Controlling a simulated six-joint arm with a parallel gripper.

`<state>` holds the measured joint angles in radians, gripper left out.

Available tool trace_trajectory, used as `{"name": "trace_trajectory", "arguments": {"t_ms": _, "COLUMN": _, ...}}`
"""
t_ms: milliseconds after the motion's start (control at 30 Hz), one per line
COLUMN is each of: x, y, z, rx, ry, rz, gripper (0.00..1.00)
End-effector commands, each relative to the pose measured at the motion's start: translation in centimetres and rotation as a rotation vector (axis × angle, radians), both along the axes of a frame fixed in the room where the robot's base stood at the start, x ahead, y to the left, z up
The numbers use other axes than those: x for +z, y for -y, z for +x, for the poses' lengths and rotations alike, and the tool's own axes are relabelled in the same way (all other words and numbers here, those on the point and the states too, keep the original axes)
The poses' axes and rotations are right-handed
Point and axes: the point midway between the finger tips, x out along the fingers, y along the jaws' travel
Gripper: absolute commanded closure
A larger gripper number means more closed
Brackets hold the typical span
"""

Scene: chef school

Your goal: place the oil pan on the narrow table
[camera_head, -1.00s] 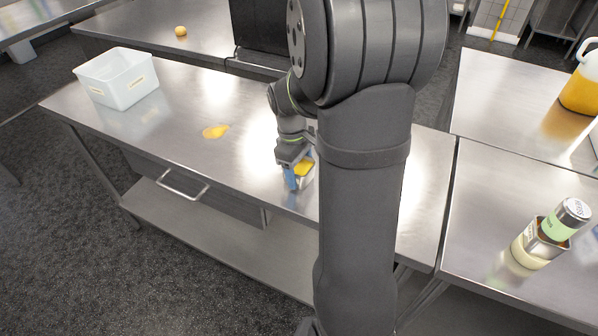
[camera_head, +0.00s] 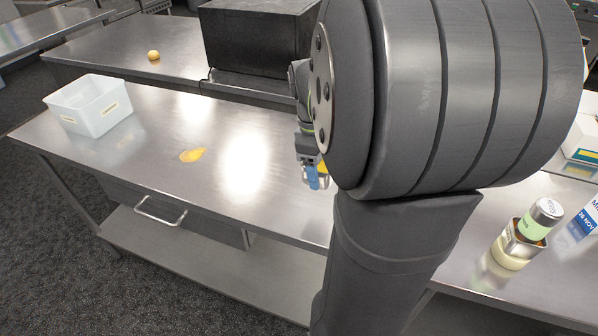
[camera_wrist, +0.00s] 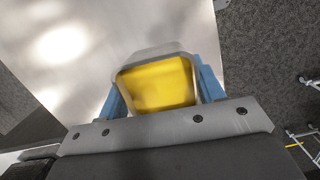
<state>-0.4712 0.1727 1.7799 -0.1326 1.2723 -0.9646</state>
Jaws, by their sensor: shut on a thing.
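The oil pan (camera_wrist: 157,82) is a small metal pan with yellow oil in it. In the wrist view it sits between the two blue fingers of my gripper (camera_wrist: 160,90), which is shut on it. In the head view my gripper (camera_head: 313,174) and the pan (camera_head: 316,183) show just left of my arm, which hides part of them. They are over the right part of a long steel table (camera_head: 150,172). I cannot tell the gap between pan and tabletop. I cannot tell which table is the narrow one.
A black box (camera_head: 258,36) and an orange ball (camera_head: 153,55) are behind. Stacked containers (camera_head: 522,236) stand on the right table (camera_head: 545,276).

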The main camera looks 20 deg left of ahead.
Motion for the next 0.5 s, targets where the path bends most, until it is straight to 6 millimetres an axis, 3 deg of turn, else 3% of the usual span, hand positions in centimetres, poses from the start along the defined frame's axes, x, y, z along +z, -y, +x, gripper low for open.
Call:
{"name": "trace_trajectory", "arguments": {"t_ms": 133, "x": 0.7, "y": 1.2, "z": 0.1, "rx": -0.001, "ry": 0.001, "rz": 0.001, "gripper": 0.70}}
{"name": "trace_trajectory", "arguments": {"t_ms": 367, "x": 0.9, "y": 1.5, "z": 0.2, "rx": 0.000, "ry": 0.001, "rz": 0.000, "gripper": 0.70}}
{"name": "trace_trajectory", "arguments": {"t_ms": 500, "x": 1.0, "y": 2.2, "z": 1.3, "rx": -0.001, "ry": 0.001, "rz": 0.003, "gripper": 0.70}}
